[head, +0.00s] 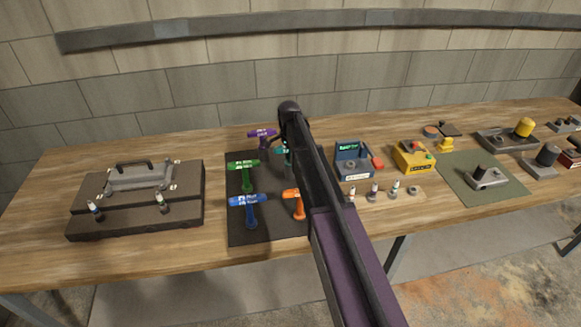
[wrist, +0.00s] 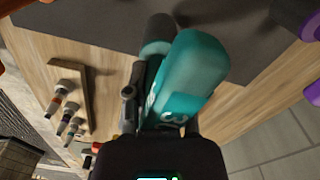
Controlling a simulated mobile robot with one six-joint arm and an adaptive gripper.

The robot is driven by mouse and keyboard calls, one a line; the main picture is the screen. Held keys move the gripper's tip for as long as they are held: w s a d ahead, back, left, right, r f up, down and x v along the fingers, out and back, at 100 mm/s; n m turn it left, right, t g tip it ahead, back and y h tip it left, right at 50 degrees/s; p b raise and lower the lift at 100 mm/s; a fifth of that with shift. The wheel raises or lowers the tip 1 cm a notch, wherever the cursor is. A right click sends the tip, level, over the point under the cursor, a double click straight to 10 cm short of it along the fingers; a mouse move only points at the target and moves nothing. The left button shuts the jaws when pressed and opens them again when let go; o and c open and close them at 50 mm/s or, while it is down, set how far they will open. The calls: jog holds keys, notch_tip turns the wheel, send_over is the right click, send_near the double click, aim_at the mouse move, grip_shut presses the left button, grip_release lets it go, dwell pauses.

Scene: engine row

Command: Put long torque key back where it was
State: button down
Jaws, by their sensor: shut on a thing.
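In the wrist view, my gripper (wrist: 152,100) is shut on a teal torque key (wrist: 195,72), whose thick handle fills the middle of the picture. Only part of its printing shows, so I cannot read its name. A dark mat (wrist: 115,12) lies beyond it. In the head view, the same mat (head: 240,178) holds T-shaped keys: purple (head: 262,133), green (head: 244,170), blue (head: 249,202) and orange (head: 294,204). A small bit of teal (head: 284,152) shows beside my arm, which hides my gripper and the rest of the held key.
A dark case (head: 135,217) stands left of the mat. To the right are a blue device (head: 352,162), a yellow device (head: 413,157), small bottle-like parts (head: 373,191) and a green mat (head: 460,169). Bare wood lies between case and mat.

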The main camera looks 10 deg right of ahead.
aim_at(290, 164)
dwell(0.3)
jog(key=shift+f+b, duration=1.85)
jog(key=shift+f, duration=0.05)
jog(key=shift+c, duration=2.4)
grip_release()
jog(key=shift+r, duration=0.1)
notch_tip(290, 164, up, 12)
jog(key=p, duration=1.2)
